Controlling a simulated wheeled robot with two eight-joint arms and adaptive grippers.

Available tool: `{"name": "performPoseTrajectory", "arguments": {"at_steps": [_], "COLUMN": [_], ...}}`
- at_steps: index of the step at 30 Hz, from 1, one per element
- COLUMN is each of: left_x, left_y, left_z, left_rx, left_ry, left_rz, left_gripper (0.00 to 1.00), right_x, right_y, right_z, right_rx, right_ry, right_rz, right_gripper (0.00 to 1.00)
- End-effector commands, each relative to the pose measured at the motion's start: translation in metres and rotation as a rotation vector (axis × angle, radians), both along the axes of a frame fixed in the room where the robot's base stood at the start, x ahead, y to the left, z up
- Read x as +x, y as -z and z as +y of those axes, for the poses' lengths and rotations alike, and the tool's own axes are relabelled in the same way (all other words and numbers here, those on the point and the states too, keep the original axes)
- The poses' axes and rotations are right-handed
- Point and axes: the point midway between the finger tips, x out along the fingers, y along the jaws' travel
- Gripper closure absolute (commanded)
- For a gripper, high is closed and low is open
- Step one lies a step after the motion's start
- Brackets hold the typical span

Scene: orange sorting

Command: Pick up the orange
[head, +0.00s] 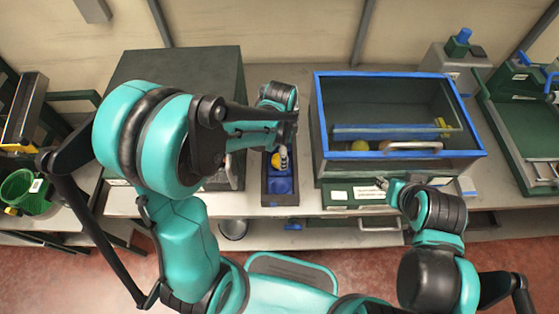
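An orange (276,160) sits at a narrow dark tray (268,198) with blue round seats, left of the blue-rimmed box. My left arm reaches over from the left, and its gripper (284,158) is right at the orange, its fingertip overlapping it in the picture. Whether it touches or grasps the orange cannot be told. My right gripper (386,187) is below the front of the blue-rimmed box, away from the orange, with its fingers too small to read.
The blue-rimmed box (318,110) holds a yellow-green round thing (360,146) and another yellow item (440,127). A dark cabinet (190,62) stands behind my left arm. A green basket (22,188) is at far left, a green tray (525,130) at far right.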

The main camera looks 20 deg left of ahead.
Motion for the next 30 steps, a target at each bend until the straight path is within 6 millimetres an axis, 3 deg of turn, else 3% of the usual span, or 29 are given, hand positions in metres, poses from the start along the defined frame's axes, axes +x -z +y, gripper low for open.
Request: {"name": "performPoseTrajectory", "arguments": {"at_steps": [1,6,13,14,19,20,30], "left_x": [0.002,0.002,0.002,0.002,0.002,0.002,0.002], "left_y": [0.012,0.036,0.037,0.036,0.036,0.036,0.036], "left_z": [0.001,0.002,0.002,0.002,0.001,0.002,0.002], "left_rx": [0.0,0.0,0.0,0.0,0.0,0.0,0.0], "left_ry": [-0.001,0.0,0.0,0.0,0.0,0.0,0.0], "left_rz": [0.0,0.0,0.0,0.0,0.0,0.0,0.0], "left_gripper": [0.29,0.29,0.29,0.34,0.79,0.83,0.83], "right_x": [0.0,0.0,0.0,0.0,0.0,0.0,0.0], "right_y": [0.008,0.018,0.016,0.016,0.016,0.016,0.016], "right_z": [0.0,0.0,0.0,0.0,0.0,0.0,0.0], "right_rx": [0.0,0.0,0.0,0.0,0.0,0.0,0.0], "right_ry": [0.0,0.0,0.0,0.0,0.0,0.0,0.0], "right_rz": [0.0,0.0,0.0,0.0,0.0,0.0,0.0], "right_gripper": [0.6,0.6,0.6,0.6,0.6,0.6,0.6]}}
